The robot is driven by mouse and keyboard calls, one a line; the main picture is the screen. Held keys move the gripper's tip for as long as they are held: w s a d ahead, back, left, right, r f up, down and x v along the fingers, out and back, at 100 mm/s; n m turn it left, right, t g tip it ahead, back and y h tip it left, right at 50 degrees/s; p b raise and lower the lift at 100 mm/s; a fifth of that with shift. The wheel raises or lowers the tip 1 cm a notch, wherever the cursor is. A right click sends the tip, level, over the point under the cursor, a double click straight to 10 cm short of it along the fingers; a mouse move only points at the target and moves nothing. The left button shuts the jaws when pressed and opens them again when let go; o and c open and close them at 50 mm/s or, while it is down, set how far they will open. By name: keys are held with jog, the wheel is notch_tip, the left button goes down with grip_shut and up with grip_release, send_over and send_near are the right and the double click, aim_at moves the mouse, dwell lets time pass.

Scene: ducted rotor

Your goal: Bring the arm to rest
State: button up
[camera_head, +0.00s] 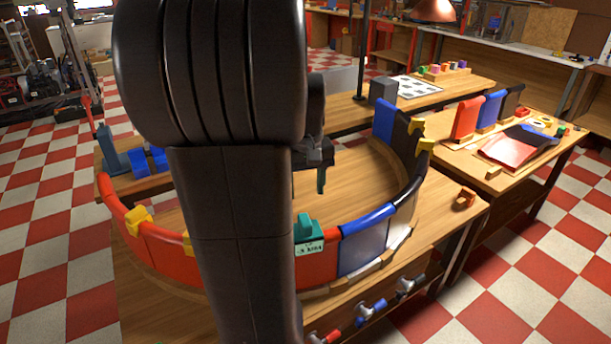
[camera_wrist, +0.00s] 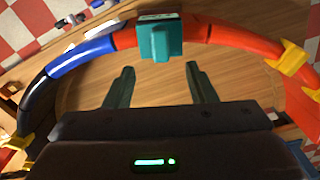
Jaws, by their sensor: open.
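My arm stands large and dark in the left and middle of the head view and hides part of the bench behind it. My gripper (camera_head: 321,172) shows just right of the arm, above the wooden floor of the ring. In the wrist view my gripper (camera_wrist: 159,88) has its two green fingers wide apart with nothing between them. A teal block with a label (camera_head: 307,229) sits on the ring's near wall. In the wrist view the teal block (camera_wrist: 160,40) is beyond the fingertips and apart from them.
A curved ring of red (camera_head: 170,250), blue (camera_head: 365,240) and black (camera_head: 408,200) segments with yellow clamps (camera_head: 417,126) surrounds the gripper. A right-hand table (camera_head: 490,180) holds upright panels and a red-black sheet (camera_head: 515,146). Checkered floor (camera_head: 540,250) is open at right.

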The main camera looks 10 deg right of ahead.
aim_at(306, 221)
jog(key=shift+r, duration=1.55)
jog(key=shift+f, duration=0.15)
notch_tip(306, 221, down, 14)
jog(key=shift+r, duration=0.15)
jog(key=shift+r+p, duration=0.25)
jog(key=shift+p, duration=0.05)
jog(key=shift+f, duration=0.1)
